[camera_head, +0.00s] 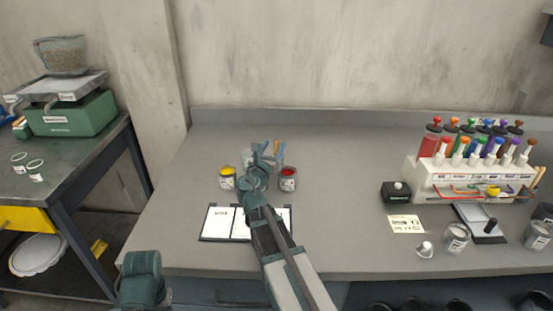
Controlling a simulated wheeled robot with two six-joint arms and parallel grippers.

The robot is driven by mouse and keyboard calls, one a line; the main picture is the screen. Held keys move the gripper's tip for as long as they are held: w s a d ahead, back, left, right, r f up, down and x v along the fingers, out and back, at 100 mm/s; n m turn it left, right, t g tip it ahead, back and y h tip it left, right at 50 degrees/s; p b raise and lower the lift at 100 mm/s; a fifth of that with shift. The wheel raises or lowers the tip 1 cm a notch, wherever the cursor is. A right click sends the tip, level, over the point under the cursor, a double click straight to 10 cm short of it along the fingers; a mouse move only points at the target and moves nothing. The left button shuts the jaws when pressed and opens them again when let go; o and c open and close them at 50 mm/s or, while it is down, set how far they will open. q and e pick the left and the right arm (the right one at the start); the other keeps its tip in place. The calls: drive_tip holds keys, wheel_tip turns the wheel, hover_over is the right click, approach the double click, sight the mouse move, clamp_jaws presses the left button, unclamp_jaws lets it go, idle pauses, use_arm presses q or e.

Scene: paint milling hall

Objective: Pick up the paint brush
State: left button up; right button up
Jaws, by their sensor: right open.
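My right gripper (264,154) reaches over the middle of the grey bench, its jaws open. It points away from me, at a pale clear jar (247,155) with thin upright sticks behind it. One slim tan and blue stick (281,152), which looks like a paint brush handle, stands just right of the jaws. My gripper and wrist hide most of the jar and the lower ends of the sticks. I cannot tell whether the jaws touch a stick. Only a teal part of my left arm shows at the bottom left; its gripper is not in view.
A yellow paint pot (227,179) and a red paint pot (288,180) flank my wrist closely. An open white book (219,222) lies under my forearm. A rack of coloured bottles (470,175) stands at the right.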

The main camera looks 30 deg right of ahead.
drive_tip(key=x, duration=0.5)
drive_tip(key=shift+s+d+r, duration=0.1)
drive_tip(key=shift+s+d, duration=0.05)
drive_tip(key=shift+d, duration=0.1)
clamp_jaws()
